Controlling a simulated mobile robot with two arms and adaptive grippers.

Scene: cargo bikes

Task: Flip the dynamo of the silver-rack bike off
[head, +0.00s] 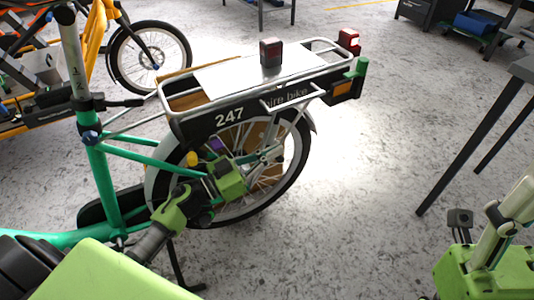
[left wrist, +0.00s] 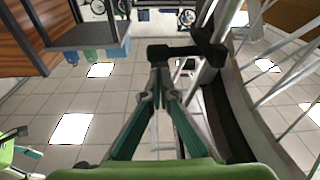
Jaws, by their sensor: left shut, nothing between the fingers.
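The silver-rack bike (head: 150,158) is green, with a silver rear rack (head: 322,52) and a side plate reading 247. My left gripper (head: 262,157) is beside its rear wheel, and the gripper body covers part of the spokes. In the left wrist view the fingers (left wrist: 160,68) are shut and empty, close to a black bar-shaped part. Wheel spokes (left wrist: 275,85) and the rim are just to their right. I cannot make out the dynamo with certainty; whether the fingers touch anything is unclear. My right arm shows at the lower right in the head view; its fingers cannot be made out.
A red light (head: 348,40) is at the rack's rear end, and a dark box (head: 271,53) stands on the rack. An orange bike (head: 108,20) stands behind at left. A dark table (head: 510,85) stands at right. Floor between bike and table is clear.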

